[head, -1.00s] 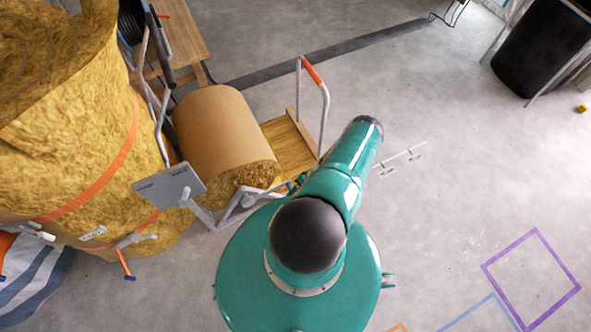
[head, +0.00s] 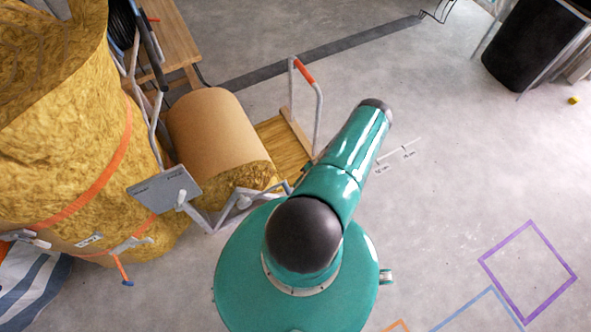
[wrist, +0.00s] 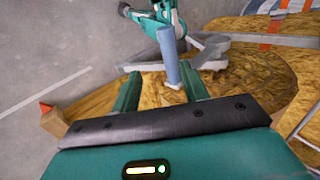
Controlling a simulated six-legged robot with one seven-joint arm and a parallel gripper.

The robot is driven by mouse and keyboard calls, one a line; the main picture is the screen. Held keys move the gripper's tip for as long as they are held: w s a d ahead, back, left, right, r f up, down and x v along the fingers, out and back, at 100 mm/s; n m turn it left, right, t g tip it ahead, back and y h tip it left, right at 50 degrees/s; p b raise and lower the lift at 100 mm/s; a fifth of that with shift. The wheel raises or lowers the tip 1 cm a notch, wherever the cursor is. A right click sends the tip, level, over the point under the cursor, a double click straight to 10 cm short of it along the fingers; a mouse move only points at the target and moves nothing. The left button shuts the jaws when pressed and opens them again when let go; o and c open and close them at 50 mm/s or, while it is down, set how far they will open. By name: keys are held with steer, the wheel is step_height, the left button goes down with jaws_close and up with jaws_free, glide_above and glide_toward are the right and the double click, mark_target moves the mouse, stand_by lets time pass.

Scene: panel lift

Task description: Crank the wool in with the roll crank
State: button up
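The wool roll (head: 215,130), brown-faced with yellow wool at its end, lies left of my arm in the head view. Its wool end fills much of the wrist view (wrist: 255,75). A blue-grey upright cylinder (wrist: 170,58), apparently the crank handle, stands on a grey metal bar (wrist: 205,48) in front of the wool. My gripper (wrist: 158,88) is open, its two teal fingers apart, with the handle showing between and beyond them. I cannot tell whether the fingers touch it. My arm hides the gripper in the head view.
A tall wool bale with an orange strap (head: 85,190) and a grey plate on a bracket (head: 163,188) stand at left. A black bin (head: 530,45) is far right.

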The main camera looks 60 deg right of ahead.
steer(key=v, duration=0.6)
steer(key=shift+d+r, duration=0.2)
steer(key=shift+r, duration=0.15)
steer(key=shift+s, duration=0.15)
